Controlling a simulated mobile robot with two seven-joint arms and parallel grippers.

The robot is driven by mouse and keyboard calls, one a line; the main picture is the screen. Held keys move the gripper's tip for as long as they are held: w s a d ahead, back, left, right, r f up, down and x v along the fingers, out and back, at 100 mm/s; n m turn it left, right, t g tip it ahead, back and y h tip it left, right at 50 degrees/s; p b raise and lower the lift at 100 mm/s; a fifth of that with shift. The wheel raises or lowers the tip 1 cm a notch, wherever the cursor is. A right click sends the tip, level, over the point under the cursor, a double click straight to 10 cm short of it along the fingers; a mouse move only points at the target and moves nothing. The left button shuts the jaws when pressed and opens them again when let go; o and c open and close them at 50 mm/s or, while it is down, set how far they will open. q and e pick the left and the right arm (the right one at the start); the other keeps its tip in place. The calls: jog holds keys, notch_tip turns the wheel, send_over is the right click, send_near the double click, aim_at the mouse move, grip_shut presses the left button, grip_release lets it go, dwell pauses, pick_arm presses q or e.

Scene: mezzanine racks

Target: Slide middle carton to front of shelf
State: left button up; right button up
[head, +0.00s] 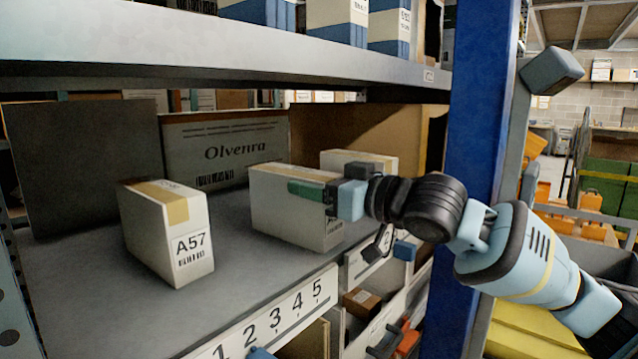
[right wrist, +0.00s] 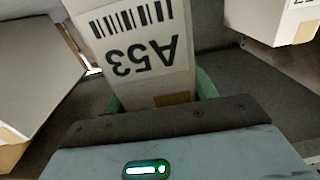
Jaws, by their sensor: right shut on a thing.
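The middle carton (head: 285,205), white with a tan tape strip, stands upright on the grey shelf (head: 240,272). Its label reads A53 in the right wrist view (right wrist: 140,52), where it appears upside down. My right gripper (head: 312,190) is shut on this carton near its front end, with green fingers at its sides. One finger shows in the head view; the far one is hidden there. The A57 carton (head: 165,235) stands to the left, apart from it. A third carton (head: 350,157) stands behind to the right, partly hidden by my gripper. My left gripper is not in view.
A large Olvenra box (head: 225,150) and other boxes line the shelf's back. A numbered strip (head: 285,315) runs along the front edge. A blue upright (head: 475,130) stands beside my right arm, and a shelf beam (head: 230,50) runs above. Bare shelf lies between the A57 and middle cartons.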

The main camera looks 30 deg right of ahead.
jog(key=o, duration=1.3)
jog(key=shift+w, duration=0.1)
jog(key=b+v, duration=0.1)
jog(key=v, duration=0.7)
jog(key=shift+w, duration=0.1)
